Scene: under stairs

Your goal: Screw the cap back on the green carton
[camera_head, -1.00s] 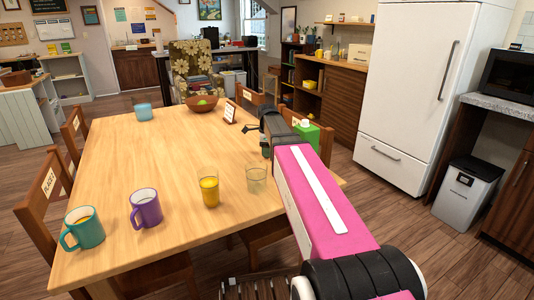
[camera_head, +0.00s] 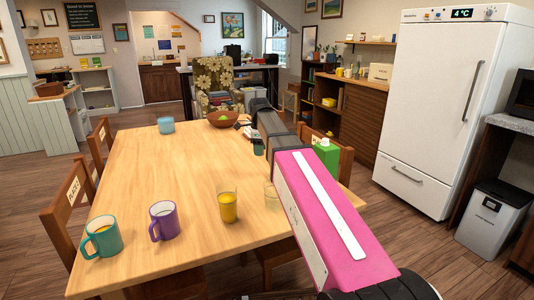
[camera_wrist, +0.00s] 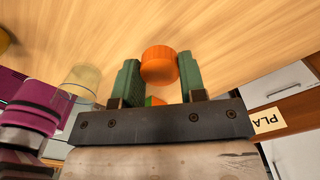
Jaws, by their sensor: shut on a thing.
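The green carton (camera_head: 326,152) stands upright at the right edge of the wooden table, just right of my arm in the head view. Its top has a white part; no orange cap shows on it. In the wrist view, the orange cap (camera_wrist: 159,64) is between the two green fingers of my gripper (camera_wrist: 160,78), which is shut on it. A small orange and green patch shows below the cap between the fingers; I cannot tell what it is. In the head view my gripper (camera_head: 258,146) is above the table, left of the carton, and the cap is hidden.
On the table (camera_head: 165,190) are a teal mug (camera_head: 104,238), a purple mug (camera_head: 164,222), a glass of juice (camera_head: 228,207), an empty glass (camera_head: 271,196) partly behind my arm, a blue cup (camera_head: 165,125) and a bowl (camera_head: 222,119). Chairs surround it. The table's middle is clear.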

